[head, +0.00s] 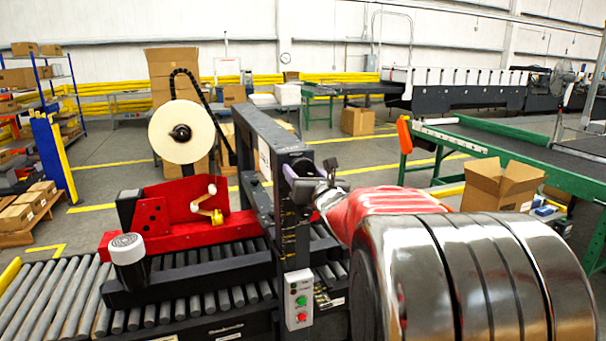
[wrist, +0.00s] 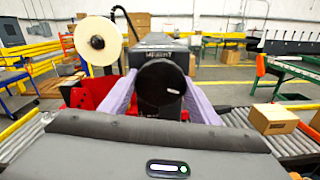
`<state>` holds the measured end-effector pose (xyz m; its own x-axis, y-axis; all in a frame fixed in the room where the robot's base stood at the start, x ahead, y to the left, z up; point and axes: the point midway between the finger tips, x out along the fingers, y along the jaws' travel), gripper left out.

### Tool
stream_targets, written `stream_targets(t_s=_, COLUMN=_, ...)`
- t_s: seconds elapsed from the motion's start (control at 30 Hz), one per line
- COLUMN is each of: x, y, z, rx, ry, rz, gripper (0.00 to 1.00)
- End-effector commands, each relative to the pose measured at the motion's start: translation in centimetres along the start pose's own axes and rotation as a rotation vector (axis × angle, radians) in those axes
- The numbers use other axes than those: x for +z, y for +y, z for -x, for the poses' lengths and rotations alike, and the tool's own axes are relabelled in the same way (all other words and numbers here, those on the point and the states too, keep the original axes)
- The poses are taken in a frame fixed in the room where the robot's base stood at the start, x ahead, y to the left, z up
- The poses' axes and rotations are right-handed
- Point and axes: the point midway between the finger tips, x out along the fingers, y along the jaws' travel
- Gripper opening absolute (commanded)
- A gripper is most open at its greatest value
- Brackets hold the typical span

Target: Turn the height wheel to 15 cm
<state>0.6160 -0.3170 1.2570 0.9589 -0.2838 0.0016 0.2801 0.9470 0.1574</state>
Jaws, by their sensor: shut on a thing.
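The height wheel is a round black knob (wrist: 160,85) with a small white mark near its lower right edge. It faces the camera in the wrist view, on the near side of the dark machine column (head: 252,125). My gripper (head: 308,186) is at the column's right side in the head view. In the wrist view its two pale purple fingers (wrist: 162,98) stand left and right of the knob and are shut on it. In the head view the knob is mostly hidden by my gripper. I can read no height scale in either view.
A red tape unit (head: 170,208) with a cream roll (head: 180,131) is left of the column, over a roller conveyor (head: 50,295). A button box (head: 299,300) is below my gripper. An open carton (head: 500,185) stands right, by a green-framed conveyor (head: 480,140).

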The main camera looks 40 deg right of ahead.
Motion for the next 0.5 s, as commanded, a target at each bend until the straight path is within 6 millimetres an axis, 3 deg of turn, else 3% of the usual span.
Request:
stream_targets(t_s=0.03, x=-0.77, y=-0.06, z=0.0, rx=-0.002, ry=0.014, rz=0.001, gripper=0.33)
stream_targets(t_s=0.33, x=-0.77, y=-0.08, z=0.0, rx=-0.002, ry=0.014, rz=0.001, gripper=0.33)
stream_targets(t_s=0.37, x=-0.77, y=-0.08, z=0.0, rx=-0.002, ry=0.014, rz=0.0, gripper=0.58)
stream_targets(t_s=0.5, x=-0.54, y=-0.07, z=0.0, rx=-0.002, ry=0.01, rz=0.0, gripper=0.67)
